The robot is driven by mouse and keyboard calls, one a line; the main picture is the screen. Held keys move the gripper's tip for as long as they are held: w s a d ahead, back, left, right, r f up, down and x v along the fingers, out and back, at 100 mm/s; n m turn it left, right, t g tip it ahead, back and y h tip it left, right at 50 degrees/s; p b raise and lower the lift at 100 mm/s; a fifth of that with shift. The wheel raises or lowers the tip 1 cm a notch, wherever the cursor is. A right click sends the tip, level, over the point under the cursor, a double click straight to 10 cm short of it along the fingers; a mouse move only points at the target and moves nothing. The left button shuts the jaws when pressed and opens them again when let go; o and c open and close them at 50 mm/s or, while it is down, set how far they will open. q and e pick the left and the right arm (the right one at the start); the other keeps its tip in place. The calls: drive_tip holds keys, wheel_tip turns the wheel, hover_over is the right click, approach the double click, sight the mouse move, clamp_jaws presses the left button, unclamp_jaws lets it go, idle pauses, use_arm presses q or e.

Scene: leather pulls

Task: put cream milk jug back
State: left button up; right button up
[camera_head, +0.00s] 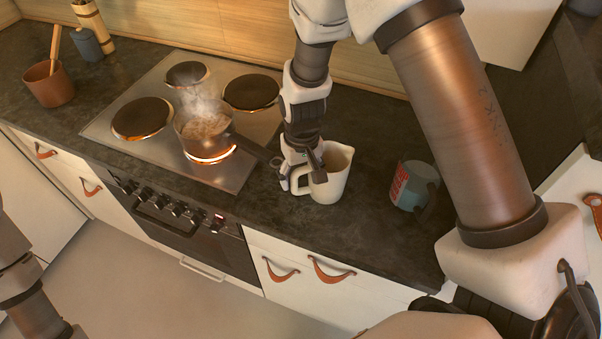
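The cream milk jug (330,180) stands upright on the dark worktop, right of the stove, with its handle toward the left. My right gripper (300,174) reaches down from above at the handle, one finger on the handle's left side and one against the jug's body. Whether the fingers press on the handle cannot be told. My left arm shows at the lower left edge; its gripper is out of view.
A steaming pan (205,128) sits on a glowing burner of the stove (160,165), its handle pointing toward the jug. A blue-grey can-like container (414,186) with red lettering stands right of the jug. A brown pot (48,84) is at far left. The worktop (350,240) in front of the jug is clear.

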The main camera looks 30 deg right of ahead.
drive_tip(key=shift+r, duration=0.2)
wheel_tip(320, 180, up, 12)
drive_tip(key=shift+s+d+r+b, duration=0.1)
drive_tip(key=shift+b, duration=0.95)
idle(0.5)
